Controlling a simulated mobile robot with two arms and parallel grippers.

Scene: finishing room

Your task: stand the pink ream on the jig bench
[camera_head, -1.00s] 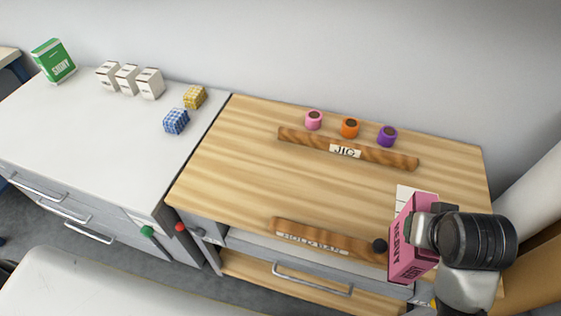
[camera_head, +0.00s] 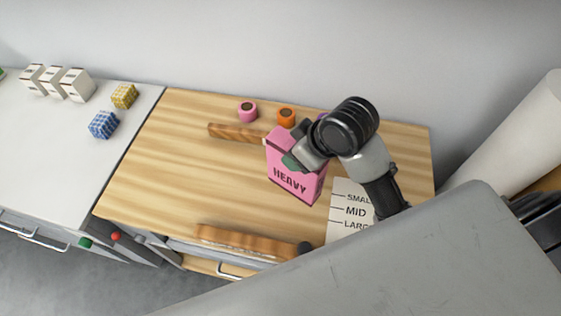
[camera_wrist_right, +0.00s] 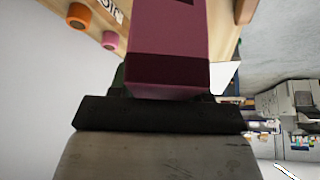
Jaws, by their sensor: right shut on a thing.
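The pink ream (camera_head: 295,185), marked HEAVY, is upright over the middle of the wooden jig bench (camera_head: 170,160), in front of the jig bar (camera_head: 235,133). My right gripper (camera_head: 303,155) is shut on its upper part. I cannot tell whether the ream's bottom touches the bench. In the right wrist view the ream (camera_wrist_right: 168,45) fills the space between the jaws (camera_wrist_right: 160,98). My arm hides the right part of the jig bar. My left gripper is not in view.
Pink (camera_head: 247,112) and orange (camera_head: 286,117) rolls stand behind the jig bar. A size card (camera_head: 349,208) lies right of the ream. The hold bar (camera_head: 245,243) runs along the front edge. Blue (camera_head: 103,125) and yellow (camera_head: 124,95) checked blocks sit on the left counter. The bench's left part is clear.

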